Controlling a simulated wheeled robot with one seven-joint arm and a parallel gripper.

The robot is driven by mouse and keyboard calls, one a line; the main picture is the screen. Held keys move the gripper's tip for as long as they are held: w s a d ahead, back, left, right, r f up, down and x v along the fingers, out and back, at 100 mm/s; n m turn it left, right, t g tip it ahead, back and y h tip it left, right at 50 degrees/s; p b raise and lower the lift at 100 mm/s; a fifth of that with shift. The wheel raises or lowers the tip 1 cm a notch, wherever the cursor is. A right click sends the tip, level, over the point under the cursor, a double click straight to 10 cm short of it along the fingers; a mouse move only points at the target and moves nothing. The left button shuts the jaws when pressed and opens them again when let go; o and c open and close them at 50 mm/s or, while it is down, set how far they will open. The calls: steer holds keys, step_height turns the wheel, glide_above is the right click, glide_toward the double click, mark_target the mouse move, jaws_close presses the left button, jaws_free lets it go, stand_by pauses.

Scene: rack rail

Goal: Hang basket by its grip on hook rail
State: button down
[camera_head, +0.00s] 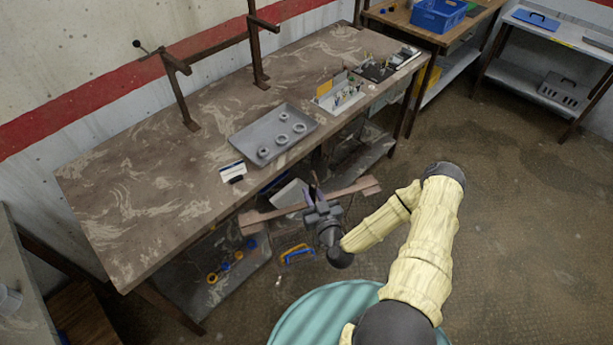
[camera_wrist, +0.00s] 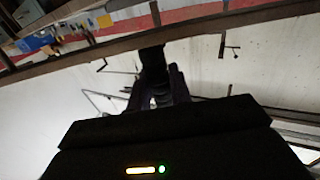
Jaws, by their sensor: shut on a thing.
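My gripper (camera_head: 315,197) is shut on a long brown bar (camera_head: 280,213) with blocky ends, in front of the workbench. The bar spans both sides of the gripper. In the wrist view my gripper (camera_wrist: 163,75) reaches up to this bar (camera_wrist: 95,55), which crosses the picture aslant. A dark brown rack (camera_head: 181,98) with two uprights and short side arms stands at the workbench's back. No basket shows in my gripper. A blue crate (camera_head: 438,15) sits on a far wooden table; I cannot tell whether it is the task's basket.
The workbench (camera_head: 130,190) carries a grey tray (camera_head: 240,143) with several rings, a parts box (camera_head: 340,106) and a small white-and-blue item (camera_head: 232,169). Its lower shelf (camera_head: 205,295) holds tools. A teal round surface (camera_head: 310,318) is at the front. Open floor (camera_head: 520,230) lies right.

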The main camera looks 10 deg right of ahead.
steer(key=s+f+h, duration=0.1)
steer(key=s+f+m, duration=0.1)
steer(key=f, duration=0.1)
steer(key=s+d+f+h, duration=0.1)
steer(key=shift+s+f+m+h+b, duration=0.15)
steer(key=shift+s+m+h+b, duration=0.1)
steer(key=shift+m+h+b, duration=0.05)
